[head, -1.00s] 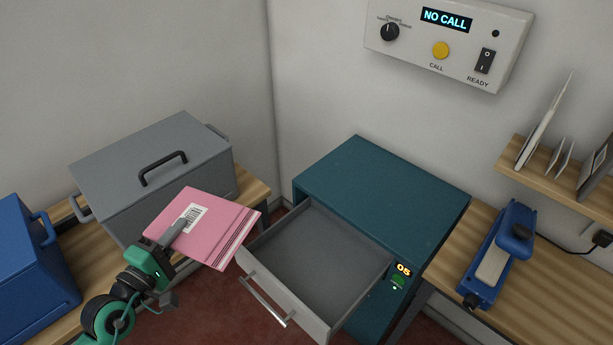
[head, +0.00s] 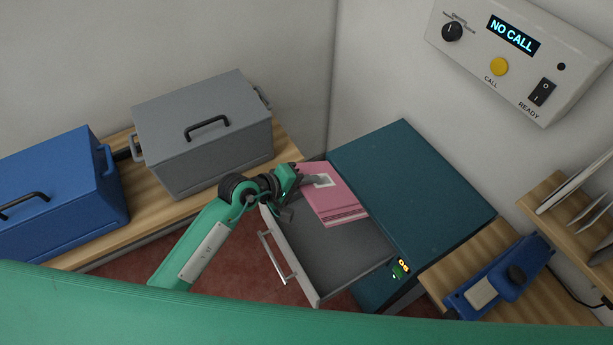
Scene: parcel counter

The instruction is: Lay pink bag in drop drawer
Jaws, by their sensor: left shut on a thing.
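The pink bag (head: 338,200) is flat, with a white label and dark stripes near one edge. My left gripper (head: 308,181) is shut on its left edge. The bag is over the back left part of the open drop drawer (head: 345,263); I cannot tell how high it is above the drawer floor. The drawer is grey with a bar handle and is pulled out of the teal cabinet (head: 415,185). The visible part of the drawer floor is bare. My right gripper is not in view.
A grey lidded box (head: 203,135) and a blue lidded box (head: 60,190) stand on the wooden bench at left. A blue device (head: 500,280) sits on the right bench. A wall panel (head: 520,50) reads "NO CALL". A green arm link of mine crosses the bottom.

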